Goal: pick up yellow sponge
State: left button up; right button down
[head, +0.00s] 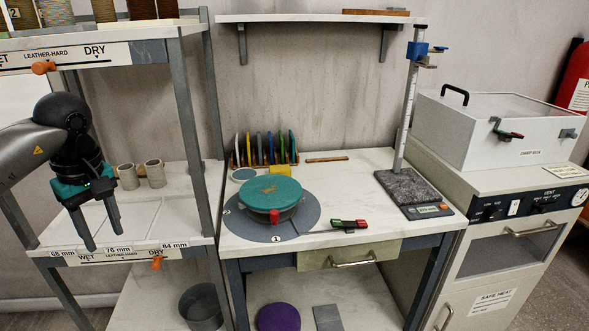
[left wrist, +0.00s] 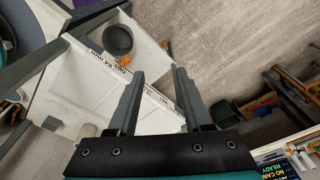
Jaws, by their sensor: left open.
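A small yellow block, which looks like the sponge (head: 279,170), lies on the white worktable (head: 365,213), behind a green round disc (head: 270,190) that partly hides it. My left gripper (head: 103,240) is open and empty, pointing down in front of the shelf rack at the left, well away from the sponge. In the left wrist view the two fingers (left wrist: 158,72) are apart with nothing between them; the sponge cannot be made out there. My right gripper is in neither view.
The shelf rack (head: 190,130) with its post stands between my left gripper and the worktable. Two grey cups (head: 153,173) stand on its middle shelf. A rack of coloured discs (head: 265,150), a stand with a stone base (head: 408,188) and a red-and-green tool (head: 348,224) occupy the table.

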aim_at(285, 169)
jog(key=i+j+z, duration=0.2)
jog(key=j+z, duration=0.8)
jog(key=j, duration=0.2)
jog(key=j+z, duration=0.45)
jog(key=j, duration=0.25)
jog(key=i+j+z, duration=0.15)
jog(key=i, duration=0.2)
jog(key=i+z, duration=0.1)
jog(key=i, duration=0.25)
jog(key=j, duration=0.05)
